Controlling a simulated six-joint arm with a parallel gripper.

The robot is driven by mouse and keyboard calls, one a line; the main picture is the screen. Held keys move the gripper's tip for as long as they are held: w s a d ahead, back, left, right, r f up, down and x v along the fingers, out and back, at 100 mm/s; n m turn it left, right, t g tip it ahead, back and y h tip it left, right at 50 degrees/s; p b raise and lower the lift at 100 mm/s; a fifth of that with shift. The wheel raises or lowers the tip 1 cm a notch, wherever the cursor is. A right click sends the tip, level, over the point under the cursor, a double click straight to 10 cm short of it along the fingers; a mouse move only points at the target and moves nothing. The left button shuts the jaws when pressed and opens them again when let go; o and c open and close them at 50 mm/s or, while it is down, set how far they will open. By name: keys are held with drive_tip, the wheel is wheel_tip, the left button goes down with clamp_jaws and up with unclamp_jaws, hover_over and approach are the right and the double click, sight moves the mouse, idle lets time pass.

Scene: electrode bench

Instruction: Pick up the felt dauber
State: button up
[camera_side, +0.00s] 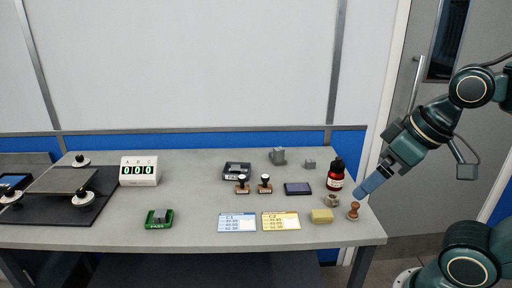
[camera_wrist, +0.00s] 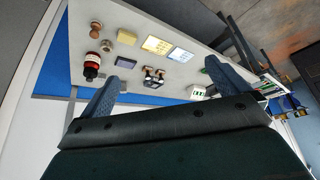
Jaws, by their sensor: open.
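The felt dauber, seemingly the small brown wooden piece with a rounded knob (camera_side: 353,210), stands near the right end of the grey table. In the wrist view the brown knob (camera_wrist: 96,28) shows at the upper left, outside the space between my fingers. My gripper (camera_side: 362,191) has blue fingers and hangs just above and slightly right of the brown piece in the side view, seemingly apart from it. In the wrist view my gripper (camera_wrist: 165,72) is open, its two fingers wide apart with nothing held. The underside of the brown piece is hidden.
Close by stand a dark red bottle (camera_side: 336,175), a metal nut-like piece (camera_side: 331,200) and a yellow block (camera_side: 322,215). Further left are a dark pad (camera_side: 298,189), two stamps (camera_side: 265,184), two cards (camera_side: 281,221) and a counter (camera_side: 139,171). The table's right edge is near.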

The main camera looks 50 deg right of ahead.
drive_tip(key=c, duration=1.1)
drive_tip(key=shift+o, duration=0.2)
drive_tip(key=shift+w+d+f+n+g+h, duration=0.8)
drive_tip(key=shift+w+f+n+g+h, duration=1.1)
drive_tip(key=shift+f, duration=1.5)
drive_tip(key=shift+w+d+f+n+g+h, duration=0.75)
drive_tip(key=shift+w+f+n+g+h, duration=0.5)
drive_tip(key=shift+w+f+n+h, duration=1.75)
drive_tip(key=shift+w+d+f+n+g+h, duration=0.8)
drive_tip(key=shift+w+f+n+g+h, duration=0.95)
drive_tip(key=shift+f, duration=2.1)
drive_tip(key=shift+s+n, duration=0.25)
drive_tip(key=shift+s, duration=0.1)
